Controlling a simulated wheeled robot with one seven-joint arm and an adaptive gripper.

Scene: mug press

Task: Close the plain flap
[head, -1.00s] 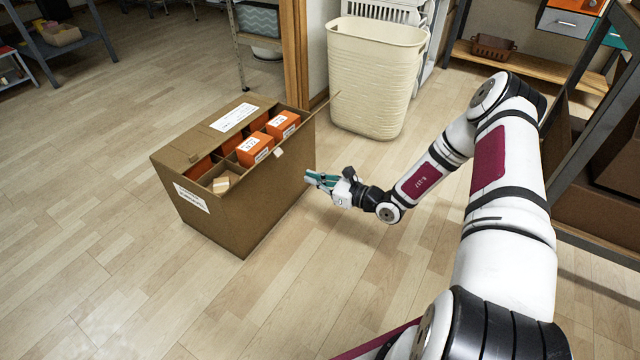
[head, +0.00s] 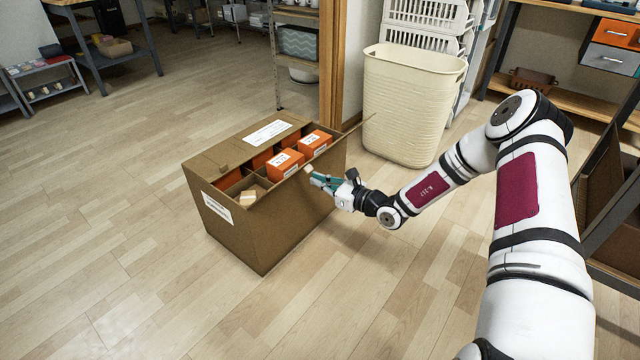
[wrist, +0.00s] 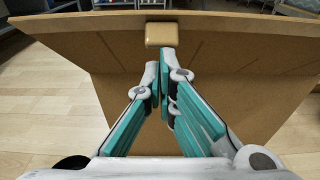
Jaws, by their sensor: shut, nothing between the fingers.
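A brown cardboard box (head: 245,232) stands on the floor in the head view. Its plain flap (head: 358,133) is open along the near right side and shows almost edge-on, sticking out past the box's right corner. A small tan block (head: 309,169) sits at the flap's edge. In the wrist view the brown plain flap (wrist: 235,55) spans the picture, with the tan block (wrist: 161,34) at its top edge. My gripper (head: 314,178) is shut and empty, outside the box. Its fingertips (wrist: 164,72) are just below the block; I cannot tell whether they touch the flap.
The box's other flap (head: 236,148), with a white label, lies over its far side. Orange cartons (head: 287,163) stand inside the box. A cream basket (head: 408,105) stands behind it to the right, by a wooden post (head: 332,70). The floor left and in front is clear.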

